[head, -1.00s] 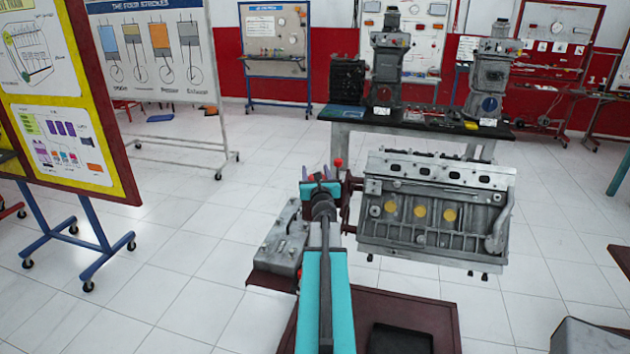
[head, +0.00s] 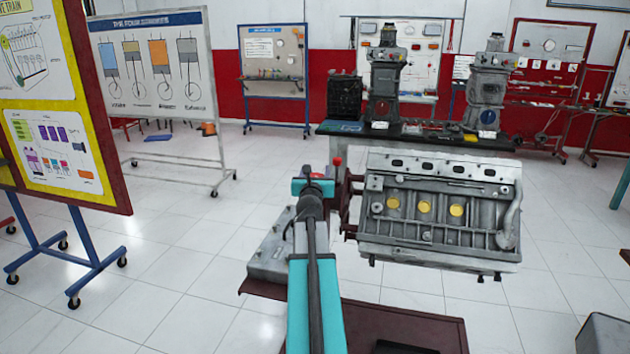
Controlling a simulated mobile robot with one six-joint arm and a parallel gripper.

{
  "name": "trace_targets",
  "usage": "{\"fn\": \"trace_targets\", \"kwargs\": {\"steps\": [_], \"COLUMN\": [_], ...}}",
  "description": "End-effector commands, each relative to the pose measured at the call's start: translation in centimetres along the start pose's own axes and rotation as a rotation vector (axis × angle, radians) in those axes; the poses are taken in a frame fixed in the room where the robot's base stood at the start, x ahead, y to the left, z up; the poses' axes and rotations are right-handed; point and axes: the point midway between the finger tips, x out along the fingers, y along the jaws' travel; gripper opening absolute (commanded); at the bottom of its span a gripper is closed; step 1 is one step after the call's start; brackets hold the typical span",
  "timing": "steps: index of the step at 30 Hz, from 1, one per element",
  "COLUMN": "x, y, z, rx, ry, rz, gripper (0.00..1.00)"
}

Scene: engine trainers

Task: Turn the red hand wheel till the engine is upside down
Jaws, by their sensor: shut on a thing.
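The grey engine block (head: 437,240) hangs on its stand right of my arm. Its long side with three yellow discs faces me, and a strip with dark oval openings runs along its upper edge. A reddish bracket (head: 349,190) joins its left end. My gripper (head: 316,186) is at the left of this bracket, seen from behind and largely hidden by my arm. It is shut on the red hand wheel. Only a red knob (head: 337,161) shows clearly just above and right of the gripper; the rest of the wheel is hidden.
A grey gearbox-like casing (head: 275,250) lies left of my arm. Behind the engine stands a dark-topped bench (head: 340,128) with two upright engine units. A yellow poster board (head: 110,180) on blue wheeled legs stands at left. Tiled floor between is open.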

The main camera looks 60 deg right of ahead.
Motion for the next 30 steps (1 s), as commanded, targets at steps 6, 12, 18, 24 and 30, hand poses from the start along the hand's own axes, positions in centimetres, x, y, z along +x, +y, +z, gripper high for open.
{"fn": "trace_targets", "kwargs": {"steps": [6,12,18,24,30], "x": [0.04,0.00,-0.06,-0.13,-0.20], "y": [-0.02,-0.14,-0.28,-0.47,-0.60], "z": [-0.46,-0.53,-0.56,-0.58,-0.70], "rx": [-0.001,-0.001,-0.001,0.001,0.002], "ry": [0.000,0.002,0.003,0.004,0.007], "rz": [-0.038,-0.076,-0.114,-0.155,-0.197], "gripper": [0.28,0.28,0.28,0.28,0.28]}}
